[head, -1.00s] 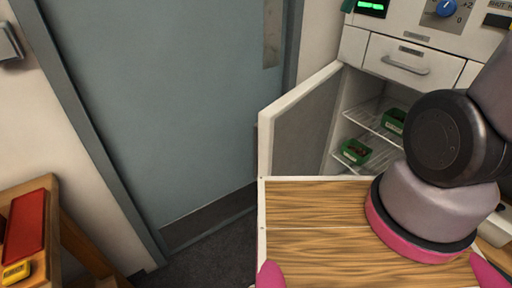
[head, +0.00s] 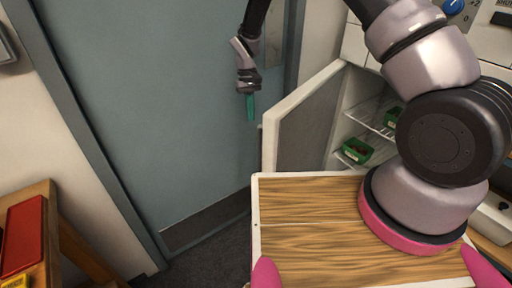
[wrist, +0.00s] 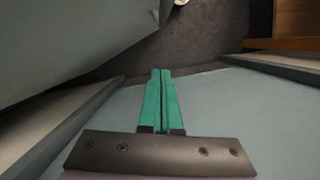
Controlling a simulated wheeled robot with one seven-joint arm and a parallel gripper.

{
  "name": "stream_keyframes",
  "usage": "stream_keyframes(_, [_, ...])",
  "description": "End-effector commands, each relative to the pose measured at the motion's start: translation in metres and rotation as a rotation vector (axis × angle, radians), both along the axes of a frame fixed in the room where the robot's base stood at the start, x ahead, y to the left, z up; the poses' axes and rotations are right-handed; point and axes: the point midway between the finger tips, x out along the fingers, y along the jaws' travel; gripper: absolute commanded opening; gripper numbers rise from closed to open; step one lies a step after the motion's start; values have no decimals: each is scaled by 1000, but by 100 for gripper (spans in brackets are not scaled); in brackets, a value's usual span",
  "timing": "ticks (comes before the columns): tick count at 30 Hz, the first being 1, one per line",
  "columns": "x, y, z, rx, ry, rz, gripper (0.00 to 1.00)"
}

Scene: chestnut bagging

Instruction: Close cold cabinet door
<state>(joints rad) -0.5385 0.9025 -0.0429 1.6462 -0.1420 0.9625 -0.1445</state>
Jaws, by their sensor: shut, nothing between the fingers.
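The cold cabinet door (head: 301,124) stands open in the head view, swung out to the left of the cabinet. Its inner face is grey with a pale edge. Inside the cabinet, green punnets (head: 357,151) sit on wire shelves (head: 372,113). My gripper (head: 251,108) is left of the door's free edge, in front of the blue-grey room door, with its green fingers pointing down. In the wrist view the green fingers (wrist: 161,100) are shut together with nothing between them. A large grey surface fills the upper left of the wrist view; I cannot tell which panel it is.
A blue-grey room door (head: 140,110) fills the left and middle background. A wooden table with a red item (head: 24,236) stands at lower left. My wood-topped base fills the lower middle. Dark floor (head: 205,250) is free between them.

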Motion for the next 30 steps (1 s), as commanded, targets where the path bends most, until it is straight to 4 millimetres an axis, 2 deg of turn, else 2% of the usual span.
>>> stream_keyframes(8, [-8, 1, -33, -10, 12, 14, 0])
stream_keyframes(20, [-27, -6, -113, -10, 14, 12, 0])
stream_keyframes(24, [-49, -13, -108, -8, 12, 12, 0])
stream_keyframes(30, [-62, -17, -109, -8, 10, 12, 0])
